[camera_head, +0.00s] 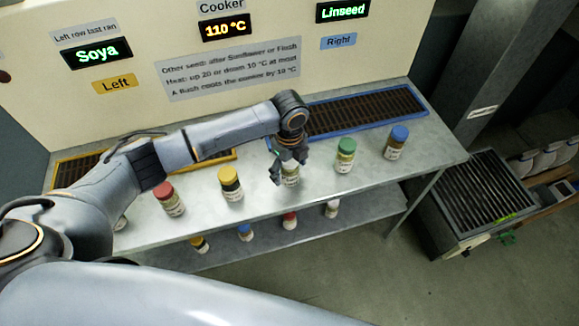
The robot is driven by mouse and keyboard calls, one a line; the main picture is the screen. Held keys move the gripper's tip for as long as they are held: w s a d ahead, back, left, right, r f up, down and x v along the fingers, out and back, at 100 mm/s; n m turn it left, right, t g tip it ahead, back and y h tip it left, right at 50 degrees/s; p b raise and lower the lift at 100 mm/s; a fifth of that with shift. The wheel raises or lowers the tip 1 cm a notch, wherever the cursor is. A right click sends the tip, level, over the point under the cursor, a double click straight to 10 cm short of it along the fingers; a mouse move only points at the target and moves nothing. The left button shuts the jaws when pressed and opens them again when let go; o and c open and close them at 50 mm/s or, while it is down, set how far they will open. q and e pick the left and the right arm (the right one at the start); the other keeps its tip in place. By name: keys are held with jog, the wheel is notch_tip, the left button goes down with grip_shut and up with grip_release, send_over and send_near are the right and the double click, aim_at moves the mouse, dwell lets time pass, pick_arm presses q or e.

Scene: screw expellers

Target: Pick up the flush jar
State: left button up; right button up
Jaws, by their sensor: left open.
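Several jars with coloured lids stand in a row on the grey top shelf. Their labels are too small to read, so I cannot tell by text which is the flush jar. My left gripper (283,175) points down at a pale jar (292,180) in the middle of the row. The gripper is open, with its fingers at the jar's upper part and left side, hiding most of its lid. I cannot tell whether they touch it. The jar stands upright on the shelf. My right gripper is not in view.
A yellow-lidded jar (231,185) and a red-lidded jar (169,199) stand left of it, a green-lidded jar (345,156) and a blue-lidded jar (396,143) right. Behind are blue-framed (418,101) and yellow-framed grates. A lower shelf (358,210) holds smaller jars.

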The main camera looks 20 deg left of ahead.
pick_arm(q)
jog(key=shift+c, duration=0.4)
jog(key=c, duration=1.4)
jog(key=shift+r, duration=0.1)
